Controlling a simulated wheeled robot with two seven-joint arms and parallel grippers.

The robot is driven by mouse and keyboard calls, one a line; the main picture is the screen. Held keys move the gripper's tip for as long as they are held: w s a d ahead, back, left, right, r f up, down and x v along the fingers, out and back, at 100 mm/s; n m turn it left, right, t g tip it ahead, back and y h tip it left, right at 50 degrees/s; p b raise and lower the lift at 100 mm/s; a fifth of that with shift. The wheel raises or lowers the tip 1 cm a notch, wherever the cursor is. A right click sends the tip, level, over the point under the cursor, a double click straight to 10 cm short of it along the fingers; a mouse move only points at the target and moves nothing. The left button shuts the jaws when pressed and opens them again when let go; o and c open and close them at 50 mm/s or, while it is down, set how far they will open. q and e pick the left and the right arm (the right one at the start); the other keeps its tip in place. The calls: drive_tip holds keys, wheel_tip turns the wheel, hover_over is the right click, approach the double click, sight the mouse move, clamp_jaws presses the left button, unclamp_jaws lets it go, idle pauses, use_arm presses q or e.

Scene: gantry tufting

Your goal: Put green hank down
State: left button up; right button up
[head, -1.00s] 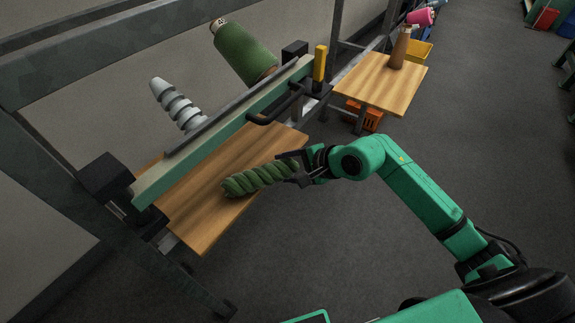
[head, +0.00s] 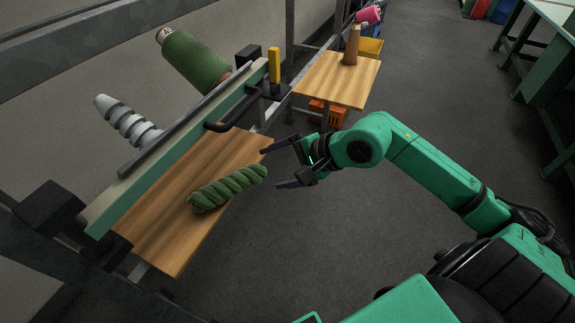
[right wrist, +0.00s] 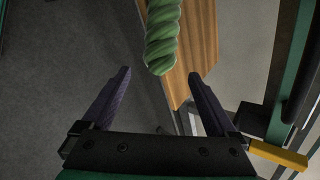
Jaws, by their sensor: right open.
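The green hank (head: 228,188), a twisted bundle, lies on the near wooden board (head: 165,235), close to the board's right edge. In the right wrist view the hank (right wrist: 162,38) shows at the top, beyond and between the spread fingertips (right wrist: 160,74). The board (right wrist: 203,40) lies under it there. My left gripper is not in view.
A green rail with a black handle (head: 232,115) and a yellow post (head: 274,64) runs along the board's far side. Behind it are a green cone (head: 195,60) and a grey ribbed cone (head: 128,122). A second board (head: 335,80) holds a brown cone (head: 352,46). Open floor lies right.

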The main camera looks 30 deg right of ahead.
drive_tip(key=shift+v, duration=2)
